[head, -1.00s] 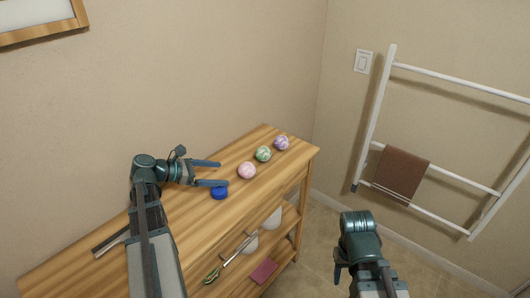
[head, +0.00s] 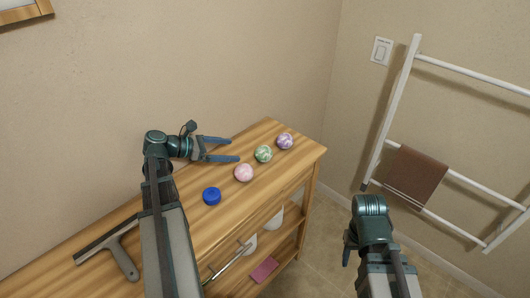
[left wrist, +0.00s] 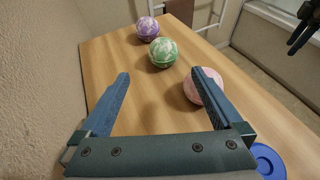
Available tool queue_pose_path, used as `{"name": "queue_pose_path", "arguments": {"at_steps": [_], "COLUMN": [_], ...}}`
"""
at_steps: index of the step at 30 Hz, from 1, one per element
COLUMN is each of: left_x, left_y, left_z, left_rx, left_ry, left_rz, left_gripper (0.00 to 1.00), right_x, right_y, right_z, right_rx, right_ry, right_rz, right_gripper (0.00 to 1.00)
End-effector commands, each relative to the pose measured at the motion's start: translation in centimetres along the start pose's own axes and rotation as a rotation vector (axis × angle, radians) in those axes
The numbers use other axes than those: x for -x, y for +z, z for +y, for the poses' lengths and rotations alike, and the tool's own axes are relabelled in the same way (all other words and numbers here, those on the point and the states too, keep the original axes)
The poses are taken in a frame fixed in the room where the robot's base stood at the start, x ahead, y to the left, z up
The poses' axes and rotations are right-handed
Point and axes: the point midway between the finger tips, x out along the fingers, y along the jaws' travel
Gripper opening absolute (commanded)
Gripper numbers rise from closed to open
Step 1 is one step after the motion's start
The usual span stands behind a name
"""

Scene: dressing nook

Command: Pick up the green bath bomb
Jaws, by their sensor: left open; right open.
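The green bath bomb (head: 263,154) is a green and white marbled ball on the wooden dresser top, between the pink bath bomb (head: 244,173) and the purple bath bomb (head: 285,141). My left gripper (head: 236,149) is open and empty, low over the dresser, its fingertips pointing toward the green ball but short of it. In the left wrist view the green bath bomb (left wrist: 163,52) lies ahead, beyond the gap between the fingers. The pink ball (left wrist: 212,87) is partly hidden behind the right finger. My right gripper (head: 350,246) is off the dresser over the floor, partly hidden by its wrist.
A blue round object (head: 211,196) lies on the dresser near the pink ball. A squeegee-like tool (head: 117,250) lies at the left. The wall borders the dresser's back edge. A white towel rail (head: 395,110) with a brown towel (head: 416,175) stands right.

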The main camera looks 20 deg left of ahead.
Motion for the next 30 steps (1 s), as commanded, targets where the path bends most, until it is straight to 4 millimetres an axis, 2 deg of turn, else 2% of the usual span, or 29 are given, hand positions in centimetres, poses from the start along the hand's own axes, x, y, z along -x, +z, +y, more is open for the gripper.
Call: {"name": "queue_pose_path", "arguments": {"at_steps": [6,10,14,23,30], "left_x": [-3.7,-5.5,-6.4,-7.1,-10.3], "left_y": [-0.3,-0.2,-0.1,0.0,-0.1], "left_z": [-0.1,-0.1,-0.1,-0.2,-0.7], "left_rx": [-0.002,-0.001,0.0,-0.001,-0.001], "left_ry": [-0.004,-0.003,-0.001,-0.002,-0.003], "left_rz": [0.0,0.0,0.0,0.0,0.0], "left_gripper": [1.0,1.0,1.0,1.0,1.0], "right_x": [-1.7,-2.3,-2.5,-2.7,-4.0], "right_y": [-0.1,-0.1,-0.2,-0.2,-0.2], "right_z": [-0.2,-0.2,-0.2,-0.3,-0.4], "right_rx": [0.0,0.0,0.0,0.0,0.0], "right_ry": [0.0,0.0,0.0,0.0,0.0], "right_rz": [0.0,0.0,0.0,0.0,0.0], "right_gripper": [0.5,0.5,0.5,0.5,0.5]}}
